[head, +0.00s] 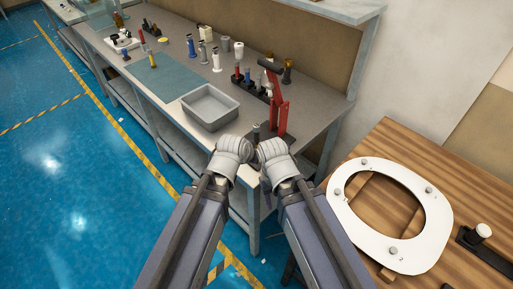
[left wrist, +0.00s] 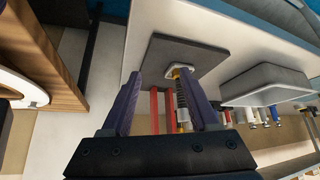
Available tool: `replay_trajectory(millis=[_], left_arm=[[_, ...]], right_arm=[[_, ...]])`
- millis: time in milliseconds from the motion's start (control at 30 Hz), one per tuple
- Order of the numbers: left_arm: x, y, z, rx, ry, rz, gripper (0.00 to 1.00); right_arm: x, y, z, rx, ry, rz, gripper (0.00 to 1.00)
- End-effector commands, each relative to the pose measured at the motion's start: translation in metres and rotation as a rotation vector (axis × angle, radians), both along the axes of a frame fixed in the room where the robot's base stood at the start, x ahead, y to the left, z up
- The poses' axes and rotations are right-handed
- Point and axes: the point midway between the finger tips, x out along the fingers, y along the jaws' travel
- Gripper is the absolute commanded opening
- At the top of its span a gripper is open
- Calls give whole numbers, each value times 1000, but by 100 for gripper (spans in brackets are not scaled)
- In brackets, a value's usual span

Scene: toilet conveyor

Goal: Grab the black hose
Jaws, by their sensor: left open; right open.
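A dark ribbed upright part (left wrist: 182,102) with a white flanged end (left wrist: 178,72) shows in the left wrist view, close to one finger; it may be the black hose, but I cannot be sure. In the head view a small dark piece (head: 256,131) stands at the bench corner, just beyond my grippers. My left gripper (left wrist: 160,78) is open, its two purple fingers spread; contact with the ribbed part cannot be told. My right gripper (head: 260,142) is beside the left at the bench's front corner; its fingertips are mostly hidden by the wrist.
A red press stand (head: 281,105) rises behind my grippers on the workbench (head: 176,32). A grey tray (head: 209,106) is to its left, with several bottles and tools behind. A white toilet seat (head: 344,208) lies on a wooden table (head: 460,188) at right.

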Motion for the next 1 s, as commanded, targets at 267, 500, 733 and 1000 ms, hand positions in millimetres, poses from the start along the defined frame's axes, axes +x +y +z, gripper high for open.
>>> replay_trajectory(millis=[267, 500, 733, 1000], left_arm=[[70, 0, 2, -151, -401, 41, 61], [85, 6, 19, -186, -527, 67, 61], [93, 4, 17, -188, -532, 68, 61], [109, -3, 9, -188, -531, 67, 61]], right_arm=[[0, 0, -67, 0, 0, 0, 50], [0, 0, -76, 0, 0, -1, 50], [0, 0, -79, 0, 0, -1, 50], [0, 0, -87, 0, 0, 0, 50]])
